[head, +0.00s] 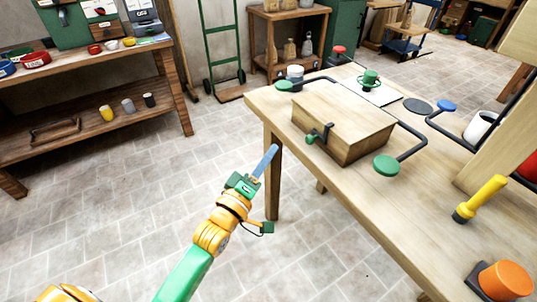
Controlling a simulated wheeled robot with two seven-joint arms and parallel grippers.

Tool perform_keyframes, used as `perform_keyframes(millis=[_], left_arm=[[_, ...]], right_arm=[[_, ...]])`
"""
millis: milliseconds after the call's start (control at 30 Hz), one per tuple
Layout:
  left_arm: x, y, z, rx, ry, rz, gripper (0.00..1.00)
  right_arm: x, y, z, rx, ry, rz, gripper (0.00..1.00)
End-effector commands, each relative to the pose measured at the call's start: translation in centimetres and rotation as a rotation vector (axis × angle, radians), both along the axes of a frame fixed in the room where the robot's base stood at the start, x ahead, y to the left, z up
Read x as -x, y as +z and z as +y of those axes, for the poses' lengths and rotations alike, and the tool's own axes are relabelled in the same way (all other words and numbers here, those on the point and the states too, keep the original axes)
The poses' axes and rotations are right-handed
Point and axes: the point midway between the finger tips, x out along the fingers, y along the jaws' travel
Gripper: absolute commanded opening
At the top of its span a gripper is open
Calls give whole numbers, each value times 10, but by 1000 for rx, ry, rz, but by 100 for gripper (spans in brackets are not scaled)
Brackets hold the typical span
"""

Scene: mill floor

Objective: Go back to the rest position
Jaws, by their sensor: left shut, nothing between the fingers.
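My left gripper (265,161) is in the middle of the head view, at the end of my green and orange arm. Its fingers are together and hold nothing. It is in the air over the tiled floor, just left of the wooden table (360,215) and apart from it. At the lower left edge another orange part of mine shows. My right gripper does not show.
A yellow-handled tool (482,198) and an orange cylinder (505,280) lie at the right. A workbench (90,70) stands at the left. A green hand truck (222,50) stands behind. Floor between is clear.

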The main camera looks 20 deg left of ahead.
Motion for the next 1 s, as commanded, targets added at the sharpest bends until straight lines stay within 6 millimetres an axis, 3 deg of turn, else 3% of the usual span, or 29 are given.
perform_keyframes(millis=[433,533,567,667,700,767,800,867,900,1000], left_arm=[[1,0,0,0,0,1,0],[-1,-21,1,-53,12,64,0],[-1,-37,2,-93,19,110,0],[14,-123,7,-315,20,345,0],[31,-162,9,-422,-1,455,0],[65,-217,12,-579,-58,609,0],[94,-250,14,-680,-110,707,0],[143,-291,17,-820,-209,843,0],[179,-314,19,-906,-286,925,0],[265,-350,24,-1080,-492,1084,0]], right_arm=[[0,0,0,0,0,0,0],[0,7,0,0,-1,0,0],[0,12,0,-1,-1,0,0],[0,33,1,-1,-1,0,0],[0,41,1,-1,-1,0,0],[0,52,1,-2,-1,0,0],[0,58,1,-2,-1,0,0],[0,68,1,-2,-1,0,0],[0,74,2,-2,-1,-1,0],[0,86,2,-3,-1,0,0]])
